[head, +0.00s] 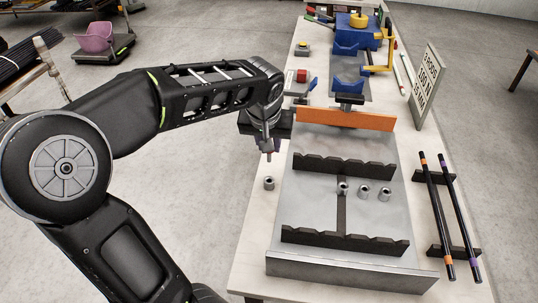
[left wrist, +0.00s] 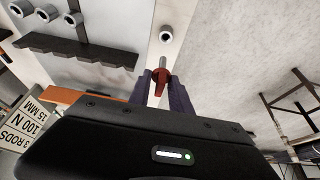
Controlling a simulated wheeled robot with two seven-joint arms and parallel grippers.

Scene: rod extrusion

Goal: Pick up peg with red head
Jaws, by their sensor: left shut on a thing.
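The peg with the red head (left wrist: 160,78) is between the fingers of my left gripper (left wrist: 161,88). Its grey shaft points away from the fingers in the left wrist view. In the head view my left gripper (head: 268,148) hangs over the left side of the table. The peg is too small there to make out clearly. My left gripper is shut on the red head, above a lone grey hollow cylinder (head: 269,183) that stands apart below it. That cylinder also shows in the left wrist view (left wrist: 166,35). My right gripper is not in view.
A grey metal plate (head: 345,265) with dark notched racks (head: 343,165) and several hollow cylinders lies right of my gripper. An orange bar (head: 345,119) crosses its far end. Two dark rods (head: 437,215) rest on holders at the right. A sign (head: 427,87) stands behind them.

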